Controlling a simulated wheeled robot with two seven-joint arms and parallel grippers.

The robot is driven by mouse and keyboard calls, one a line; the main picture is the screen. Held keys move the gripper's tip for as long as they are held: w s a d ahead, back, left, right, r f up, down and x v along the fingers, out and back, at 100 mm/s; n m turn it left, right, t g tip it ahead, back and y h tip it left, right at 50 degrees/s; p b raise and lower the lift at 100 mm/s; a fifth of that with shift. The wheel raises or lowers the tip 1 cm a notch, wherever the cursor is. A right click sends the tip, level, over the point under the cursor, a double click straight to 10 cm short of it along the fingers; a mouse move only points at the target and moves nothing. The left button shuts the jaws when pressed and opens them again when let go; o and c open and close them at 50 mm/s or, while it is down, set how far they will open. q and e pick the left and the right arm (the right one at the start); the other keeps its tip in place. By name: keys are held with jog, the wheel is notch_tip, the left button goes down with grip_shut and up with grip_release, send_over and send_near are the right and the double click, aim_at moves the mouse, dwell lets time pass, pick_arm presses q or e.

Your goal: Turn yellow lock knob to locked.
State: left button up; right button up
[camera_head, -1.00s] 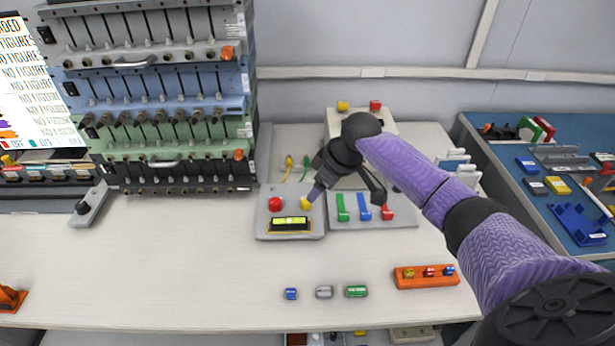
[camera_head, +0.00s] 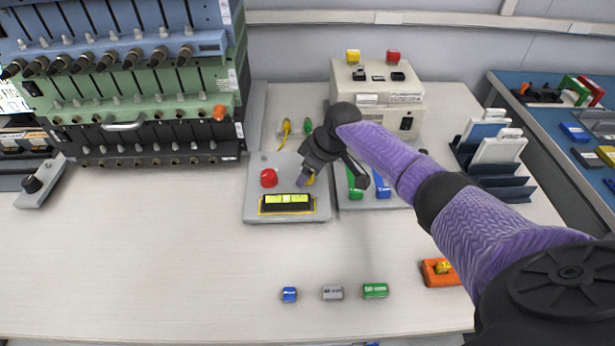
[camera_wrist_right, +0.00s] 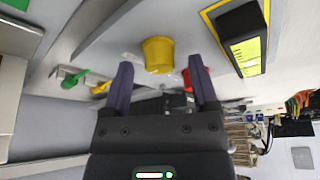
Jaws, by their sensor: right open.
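The yellow lock knob (camera_head: 310,178) is on a grey panel (camera_head: 255,212), partly hidden behind my right gripper (camera_head: 331,181) in the head view. In the right wrist view the yellow knob (camera_wrist_right: 158,54) lies ahead of and roughly centred between the purple fingertips of my right gripper (camera_wrist_right: 162,80). The jaws are open and empty, and I see no contact with the knob. Any lock marking is not readable. My left gripper is in neither view.
A red button (camera_head: 269,178) and a lit yellow-green display (camera_head: 287,200) share the panel. Green (camera_head: 354,187) and blue (camera_head: 382,186) switches stand to the right. Green and yellow plugs (camera_head: 284,132) are behind. Small cells (camera_head: 333,293) lie in front; the table's front left is clear.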

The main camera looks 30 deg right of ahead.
jog(key=shift+w+f, duration=0.1)
jog(key=shift+f, duration=0.2)
